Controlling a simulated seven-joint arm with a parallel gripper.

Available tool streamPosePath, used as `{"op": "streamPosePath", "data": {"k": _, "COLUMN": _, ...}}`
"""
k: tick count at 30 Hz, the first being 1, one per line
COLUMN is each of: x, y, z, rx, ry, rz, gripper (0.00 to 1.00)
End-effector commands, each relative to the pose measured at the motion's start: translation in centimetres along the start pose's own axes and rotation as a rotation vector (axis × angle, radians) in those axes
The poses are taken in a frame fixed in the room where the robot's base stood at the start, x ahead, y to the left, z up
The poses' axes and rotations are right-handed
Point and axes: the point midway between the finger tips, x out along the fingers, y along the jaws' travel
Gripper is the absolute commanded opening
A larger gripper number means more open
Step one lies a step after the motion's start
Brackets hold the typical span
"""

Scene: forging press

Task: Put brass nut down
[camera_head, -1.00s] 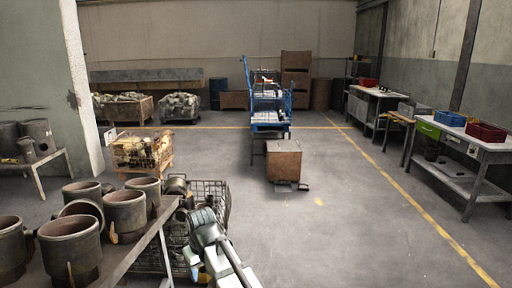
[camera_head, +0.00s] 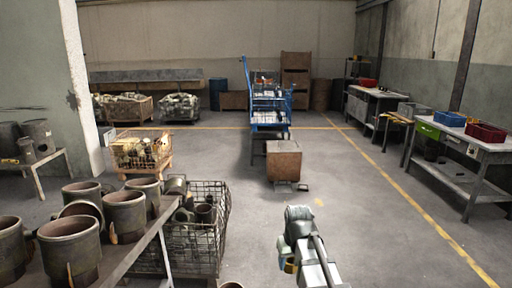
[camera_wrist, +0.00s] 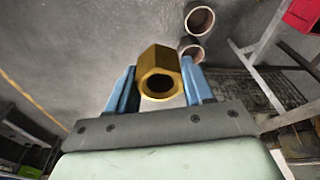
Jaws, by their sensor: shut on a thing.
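The brass nut (camera_wrist: 158,76) is a gold hexagonal piece with a dark round hole, seen in the wrist view. My gripper (camera_wrist: 162,84) is shut on it, with one blue finger on each side. In the head view, my gripper (camera_head: 290,266) hangs over the open floor at the bottom, right of the wire basket. Only a small gold patch of the nut shows there, and the fingers are mostly hidden by my arm. Nothing visibly touches the nut from below.
A wire basket (camera_head: 208,240) with metal parts stands left of my gripper, beside a bench with several rusty cylinders (camera_head: 70,248). A wooden crate (camera_head: 284,160) stands ahead.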

Motion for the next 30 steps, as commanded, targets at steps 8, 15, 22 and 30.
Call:
{"op": "streamPosePath", "data": {"k": 8, "x": 0.0, "y": 7.4, "z": 1.4, "rx": 0.12, "ry": 0.001, "rz": 0.018, "gripper": 0.01}}
{"op": "streamPosePath", "data": {"k": 15, "x": -0.1, "y": 11.3, "z": 2.4, "rx": 0.184, "ry": 0.001, "rz": 0.028, "gripper": 0.01}}
{"op": "streamPosePath", "data": {"k": 22, "x": -0.2, "y": 12.4, "z": 2.8, "rx": 0.203, "ry": 0.001, "rz": 0.031, "gripper": 0.01}}
{"op": "streamPosePath", "data": {"k": 30, "x": -0.2, "y": 11.8, "z": 2.5, "rx": 0.193, "ry": 0.001, "rz": 0.029, "gripper": 0.01}}
